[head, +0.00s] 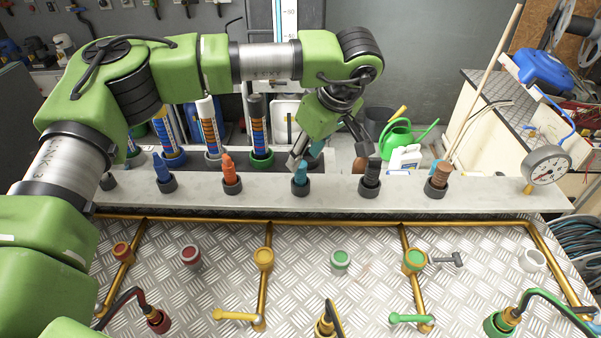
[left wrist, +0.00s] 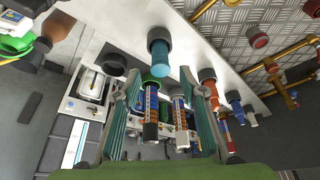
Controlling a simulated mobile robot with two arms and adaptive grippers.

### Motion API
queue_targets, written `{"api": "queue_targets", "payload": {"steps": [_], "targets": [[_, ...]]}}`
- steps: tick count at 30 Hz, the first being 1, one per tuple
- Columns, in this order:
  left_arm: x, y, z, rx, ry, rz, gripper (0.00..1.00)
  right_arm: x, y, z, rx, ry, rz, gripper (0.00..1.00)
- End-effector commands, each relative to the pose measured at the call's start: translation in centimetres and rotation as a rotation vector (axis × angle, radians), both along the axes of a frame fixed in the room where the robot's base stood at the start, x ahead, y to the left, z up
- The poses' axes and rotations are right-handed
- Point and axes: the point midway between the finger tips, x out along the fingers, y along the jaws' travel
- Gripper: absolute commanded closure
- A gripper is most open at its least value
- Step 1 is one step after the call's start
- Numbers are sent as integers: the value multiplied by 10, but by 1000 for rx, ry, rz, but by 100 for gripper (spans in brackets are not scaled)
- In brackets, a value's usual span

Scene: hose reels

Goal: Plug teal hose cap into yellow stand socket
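The teal hose cap (head: 300,178) stands upright in a dark ring, in the middle of the grey rail. It also shows in the left wrist view (left wrist: 160,57), just beyond the fingertips and roughly centred between them. My left gripper (head: 328,157) is open and empty, just above and slightly right of the cap in the head view. Its two fingers show apart in the left wrist view (left wrist: 160,80). The yellow socket (head: 263,258) sits on a gold pipe over the metal plate, nearer than the rail and left of the cap. My right gripper is not in view.
Red, green and white sockets flank the yellow one. A pressure gauge (head: 547,166) stands at the rail's right end.

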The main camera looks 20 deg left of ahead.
Motion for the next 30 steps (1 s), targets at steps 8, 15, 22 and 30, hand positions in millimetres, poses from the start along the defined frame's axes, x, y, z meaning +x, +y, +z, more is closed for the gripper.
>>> {"api": "queue_targets", "payload": {"steps": [8, 15, 22, 30], "targets": [[4, 11, -30, 1, 4, 1, 62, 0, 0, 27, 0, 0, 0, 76], [8, 16, -48, 0, 0, 0, 62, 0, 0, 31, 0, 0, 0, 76], [8, 16, -48, 0, 0, 0, 80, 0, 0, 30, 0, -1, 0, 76], [8, 16, -48, 0, 0, 0, 100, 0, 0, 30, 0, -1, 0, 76]]}}
